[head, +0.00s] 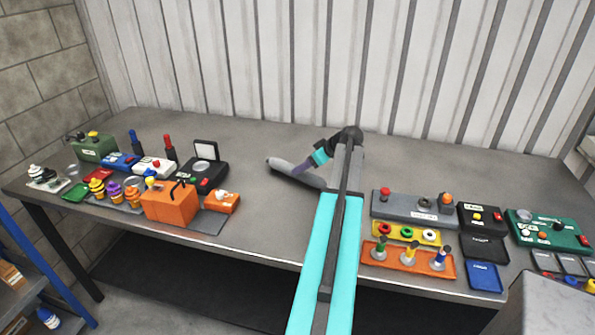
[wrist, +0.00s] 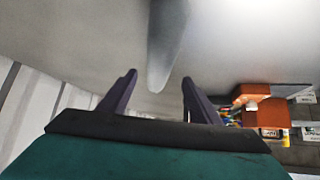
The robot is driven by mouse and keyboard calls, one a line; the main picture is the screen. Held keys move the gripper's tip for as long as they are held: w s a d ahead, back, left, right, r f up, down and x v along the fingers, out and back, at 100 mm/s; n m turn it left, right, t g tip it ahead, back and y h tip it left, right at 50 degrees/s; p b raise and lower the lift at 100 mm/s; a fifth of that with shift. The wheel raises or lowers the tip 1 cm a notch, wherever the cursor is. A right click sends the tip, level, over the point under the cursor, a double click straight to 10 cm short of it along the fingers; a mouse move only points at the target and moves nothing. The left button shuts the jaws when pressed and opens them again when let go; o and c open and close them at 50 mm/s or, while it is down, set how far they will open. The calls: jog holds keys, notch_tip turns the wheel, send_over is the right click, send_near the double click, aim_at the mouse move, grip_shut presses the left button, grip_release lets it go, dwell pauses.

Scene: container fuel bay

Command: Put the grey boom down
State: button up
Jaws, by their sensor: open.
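The grey boom (head: 293,172) is a long, rounded grey bar. It appears to lie on the grey workbench behind the orange box, with its far right part passing behind my arm. My gripper (head: 299,168) has purple fingers and sits right at the boom, pointing down and to the left. In the wrist view the fingers (wrist: 158,80) are spread apart, and the boom (wrist: 165,42) runs from the top edge to a tip between them. A gap shows on each side of the tip, so the fingers do not appear to touch it.
An orange box (head: 168,204) and an open black case (head: 205,172) stand left of the boom. A grey panel (head: 412,210) and an orange tray (head: 408,258) stand to the right. The bench behind is clear up to the corrugated wall (head: 300,60).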

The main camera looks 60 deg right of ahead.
jog(key=shift+x, duration=0.8)
jog(key=shift+w+f, duration=0.1)
jog(key=shift+p+x, duration=1.65)
jog(key=shift+x, duration=0.8)
jog(key=shift+d+f, duration=0.1)
jog(key=shift+c, duration=0.5)
jog(key=c, duration=1.2)
